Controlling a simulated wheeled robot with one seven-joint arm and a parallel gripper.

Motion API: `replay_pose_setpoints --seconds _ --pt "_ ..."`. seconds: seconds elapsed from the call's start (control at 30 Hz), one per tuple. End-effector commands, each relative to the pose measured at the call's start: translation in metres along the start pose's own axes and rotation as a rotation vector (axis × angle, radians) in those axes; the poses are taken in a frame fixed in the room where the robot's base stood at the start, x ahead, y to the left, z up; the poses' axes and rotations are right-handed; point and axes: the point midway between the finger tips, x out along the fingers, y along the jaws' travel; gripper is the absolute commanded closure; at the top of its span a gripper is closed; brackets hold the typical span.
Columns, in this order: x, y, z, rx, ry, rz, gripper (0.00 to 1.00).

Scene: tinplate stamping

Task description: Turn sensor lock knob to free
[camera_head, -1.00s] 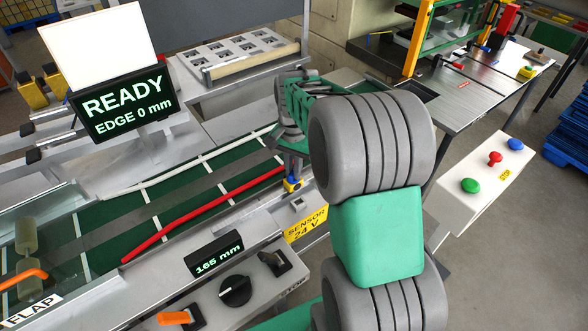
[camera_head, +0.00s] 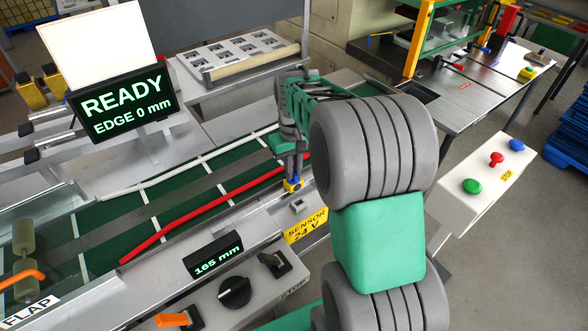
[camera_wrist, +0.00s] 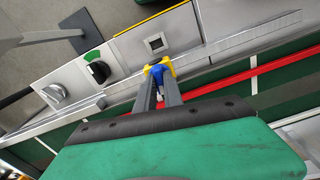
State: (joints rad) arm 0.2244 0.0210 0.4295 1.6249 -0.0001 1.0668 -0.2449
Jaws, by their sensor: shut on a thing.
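My gripper (camera_head: 291,182) is shut on a small blue part with yellow at its sides (camera_wrist: 157,71), beside the red strip. Whether the yellow belongs to my fingertips or the part is unclear. No lock label is readable, so I cannot tell which is the lock knob. My gripper is apart from both.
A square socket (camera_wrist: 157,44) lies close to the fingertips. The display (camera_head: 213,256) reads 165 mm; the screen (camera_head: 122,102) reads READY, EDGE 0 mm. An orange lever (camera_head: 174,319) and a white button box (camera_head: 487,176) stand nearby.

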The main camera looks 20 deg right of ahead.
Motion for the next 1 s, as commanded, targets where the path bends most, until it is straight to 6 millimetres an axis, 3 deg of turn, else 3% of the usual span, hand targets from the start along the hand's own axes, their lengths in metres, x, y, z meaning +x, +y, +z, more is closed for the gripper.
replay_pose_setpoints --seconds 0.3,0.9,0.93,1.0 --pt "-0.0013 0.0001 -0.0010 -0.151 0.003 0.001 1.00" --pt "-0.0016 0.0001 -0.0011 -0.190 0.004 0.001 1.00" --pt "-0.0016 0.0001 -0.0012 -0.189 0.004 0.001 0.86" --pt "-0.0015 0.0001 -0.0011 -0.189 0.004 0.001 0.80"
